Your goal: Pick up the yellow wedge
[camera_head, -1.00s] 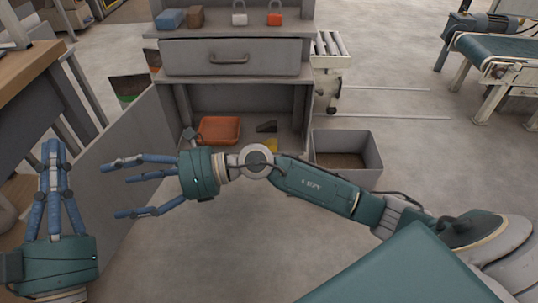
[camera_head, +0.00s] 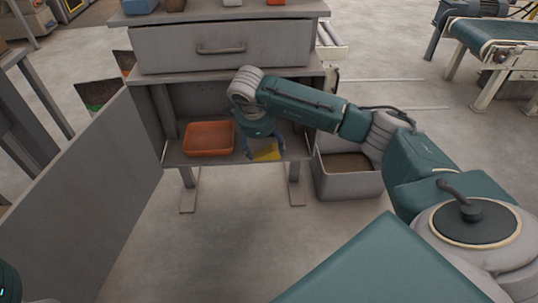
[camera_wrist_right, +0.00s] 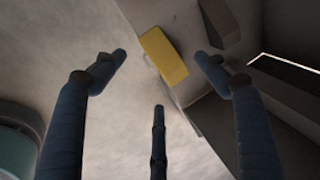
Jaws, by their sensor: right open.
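The yellow wedge (camera_head: 267,154) lies on the low shelf of the grey cabinet, near its front edge. It also shows in the right wrist view (camera_wrist_right: 165,56), between and beyond the spread fingertips. My right gripper (camera_head: 264,147) points down just over the wedge, and its blue fingers show at either side. In the right wrist view my right gripper (camera_wrist_right: 161,58) is open and empty, with a gap to the wedge. My left gripper's fingers are out of view; only a dark piece of my left arm shows in the bottom left corner.
An orange tray (camera_head: 208,139) sits left of the wedge on the shelf (camera_head: 238,155). A dark block (camera_wrist_right: 220,22) lies close by in the right wrist view. The drawer (camera_head: 222,47) is above, the open door (camera_head: 92,185) left, and a grey bin (camera_head: 347,184) right.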

